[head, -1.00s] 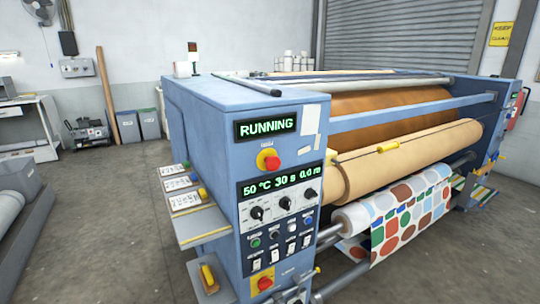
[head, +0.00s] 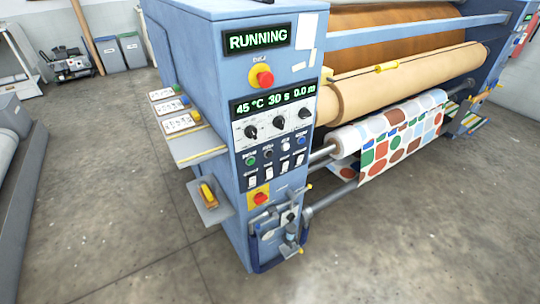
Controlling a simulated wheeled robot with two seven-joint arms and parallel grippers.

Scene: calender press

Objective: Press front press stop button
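The blue calender press (head: 185,60) stands in the middle of the head view, its control end facing me. A display on it (head: 257,39) reads RUNNING. Below it is a large red mushroom button (head: 264,77) on a yellow base. Lower on the same face is a second red button (head: 260,198) on a yellow plate. Between them is a panel with knobs, switches and small round buttons, among them a green one (head: 251,161), a dark one (head: 268,153) and a blue one (head: 301,141). The small labels are too blurred to read. Neither of my grippers is in view.
A side shelf (head: 200,147) with label cards and a lower ledge (head: 212,211) with a yellow-handled tool stick out on the left of the press. A patterned fabric roll (head: 400,135) extends to the right. The grey floor (head: 400,240) in front is clear.

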